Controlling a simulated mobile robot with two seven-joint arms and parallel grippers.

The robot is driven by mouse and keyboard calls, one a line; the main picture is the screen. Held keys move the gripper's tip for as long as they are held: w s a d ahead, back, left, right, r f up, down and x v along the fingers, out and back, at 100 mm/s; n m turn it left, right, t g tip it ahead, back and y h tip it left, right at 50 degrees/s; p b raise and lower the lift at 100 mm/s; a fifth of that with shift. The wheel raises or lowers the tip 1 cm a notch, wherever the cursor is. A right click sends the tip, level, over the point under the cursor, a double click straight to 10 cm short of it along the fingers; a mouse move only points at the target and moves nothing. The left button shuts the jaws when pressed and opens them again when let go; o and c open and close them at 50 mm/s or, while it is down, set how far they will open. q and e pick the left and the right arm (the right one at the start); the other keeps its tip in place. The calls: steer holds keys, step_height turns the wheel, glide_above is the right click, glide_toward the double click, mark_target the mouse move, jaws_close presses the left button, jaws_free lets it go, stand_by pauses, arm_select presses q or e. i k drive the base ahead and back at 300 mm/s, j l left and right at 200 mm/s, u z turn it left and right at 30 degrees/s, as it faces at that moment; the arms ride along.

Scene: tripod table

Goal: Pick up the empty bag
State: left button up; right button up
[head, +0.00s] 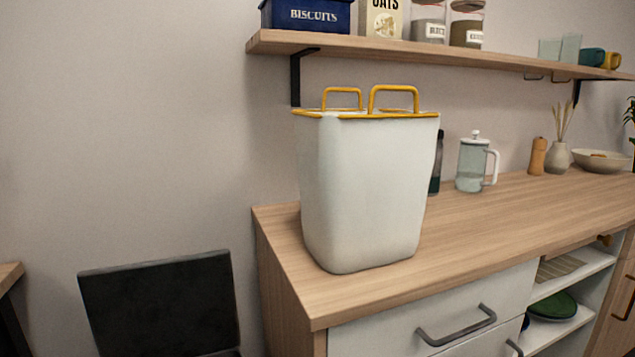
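A tall white bag (365,195) stands upright on the left end of the wooden counter (510,222). It has a yellow rim and two yellow loop handles, a nearer handle (394,99) and a farther handle (342,98), both standing up. The inside of the bag is hidden from this angle, so I cannot see whether it is empty. Neither of my grippers shows in the head view.
A wooden shelf (430,56) with a biscuit tin (305,15) and jars hangs above and behind the bag. A dark bottle (436,165) and a glass press (474,163) stand behind it to the right. A black chair back (160,305) is at lower left. The counter's front right is clear.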

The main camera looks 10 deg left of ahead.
mark_target(364, 173)
steer(key=z, duration=1.75)
steer(key=k+j, duration=0.5)
steer(key=k, duration=0.15)
steer(key=z, duration=0.05)
